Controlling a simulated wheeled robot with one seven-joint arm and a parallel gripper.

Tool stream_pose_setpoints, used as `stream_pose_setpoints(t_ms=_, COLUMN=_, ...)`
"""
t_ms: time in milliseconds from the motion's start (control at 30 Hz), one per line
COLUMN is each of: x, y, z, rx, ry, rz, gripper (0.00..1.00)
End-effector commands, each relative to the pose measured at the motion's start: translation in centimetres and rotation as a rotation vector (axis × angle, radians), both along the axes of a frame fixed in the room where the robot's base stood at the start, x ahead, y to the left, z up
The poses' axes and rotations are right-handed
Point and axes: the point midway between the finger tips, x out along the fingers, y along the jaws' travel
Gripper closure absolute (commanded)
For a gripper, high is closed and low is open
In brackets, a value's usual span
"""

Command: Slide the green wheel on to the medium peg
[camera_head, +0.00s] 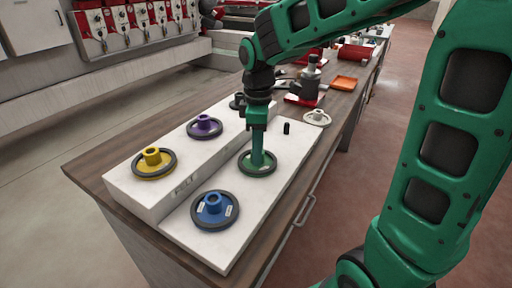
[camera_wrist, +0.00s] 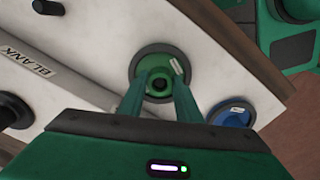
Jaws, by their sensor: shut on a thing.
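The green wheel (camera_head: 246,167) has a dark rim and sits level at the lower step of the white board (camera_head: 238,235). My gripper (camera_head: 257,158) points down at its middle and is shut on its hub. The wrist view also shows the wheel (camera_wrist: 151,57) between the two green fingers (camera_wrist: 161,92). Whether the wheel touches the board is unclear. A bare black peg (camera_head: 286,128) stands upright on the same step, behind and right of the wheel; it also shows in the wrist view (camera_wrist: 48,7). Whether it is the medium peg, I cannot tell.
A blue wheel (camera_head: 214,210) lies in front on the lower step. An orange tray (camera_head: 344,83) is farther back.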

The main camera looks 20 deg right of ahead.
Motion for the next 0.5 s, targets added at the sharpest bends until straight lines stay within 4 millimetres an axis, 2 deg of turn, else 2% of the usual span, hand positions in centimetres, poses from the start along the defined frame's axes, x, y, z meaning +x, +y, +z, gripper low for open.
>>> stream_pose_setpoints(t_ms=67, x=0.00, y=0.01, z=-0.14, rx=0.000, ry=0.000, rz=0.000, gripper=1.00)
stream_pose_setpoints(t_ms=100, x=0.01, y=0.00, z=-0.12, rx=0.000, ry=-0.001, rz=0.000, gripper=0.62)
stream_pose_setpoints(t_ms=167, x=0.01, y=0.00, z=-0.11, rx=0.000, ry=-0.001, rz=0.000, gripper=0.48)
stream_pose_setpoints(t_ms=500, x=0.01, y=0.00, z=0.05, rx=0.000, ry=0.000, rz=0.000, gripper=0.47)
